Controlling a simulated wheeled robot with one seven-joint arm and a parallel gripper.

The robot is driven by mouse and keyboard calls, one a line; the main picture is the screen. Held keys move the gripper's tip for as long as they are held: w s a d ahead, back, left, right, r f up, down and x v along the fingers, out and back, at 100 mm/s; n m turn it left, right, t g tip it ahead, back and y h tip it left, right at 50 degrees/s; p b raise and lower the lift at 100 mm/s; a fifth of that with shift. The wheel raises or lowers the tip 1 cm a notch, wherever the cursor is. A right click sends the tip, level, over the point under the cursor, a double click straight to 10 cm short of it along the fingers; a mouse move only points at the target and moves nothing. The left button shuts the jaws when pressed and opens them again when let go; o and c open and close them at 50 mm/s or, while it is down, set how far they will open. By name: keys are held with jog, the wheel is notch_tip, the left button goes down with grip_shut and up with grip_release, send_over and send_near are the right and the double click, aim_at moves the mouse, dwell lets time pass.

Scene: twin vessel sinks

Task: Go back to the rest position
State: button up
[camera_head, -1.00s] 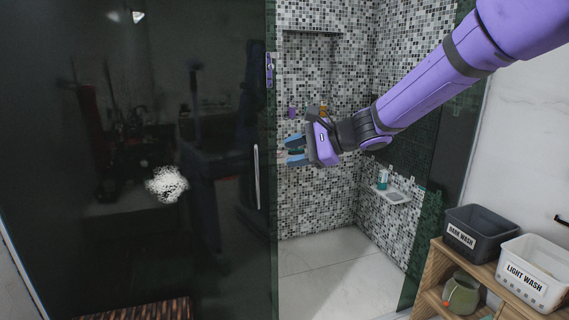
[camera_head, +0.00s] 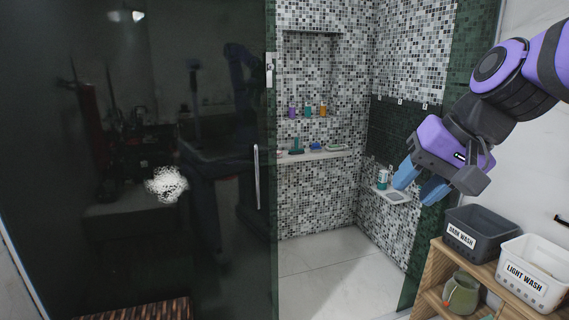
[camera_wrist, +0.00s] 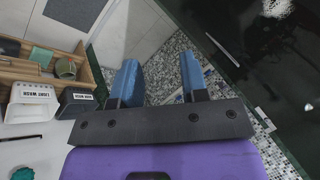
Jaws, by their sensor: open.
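My gripper (camera_head: 420,184) is at the right of the head view, at the end of my purple arm. Its blue fingers are apart and point down and to the left. Nothing shows between them. In the wrist view the two blue fingers (camera_wrist: 160,82) are also apart and empty, with the shower's floor and mosaic wall behind them. In the head view the gripper is above and left of the dark wash basket (camera_head: 480,232), in front of the shower's right side.
A dark glass door (camera_head: 140,150) with a vertical handle (camera_head: 256,177) fills the left. Bottles (camera_head: 308,110) stand in the shower niche, and items line a ledge (camera_head: 315,155). A light wash basket (camera_head: 535,270) and a green jug (camera_head: 461,293) are on a wooden shelf (camera_head: 437,262).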

jog(key=s+d+f+n+t+h, duration=0.1)
jog(key=s+d+h, duration=0.3)
jog(key=s+d, duration=0.6)
jog(key=shift+s+d+f+n, duration=0.2)
jog(key=shift+s+d+n, duration=0.1)
jog(key=shift+n, duration=0.4)
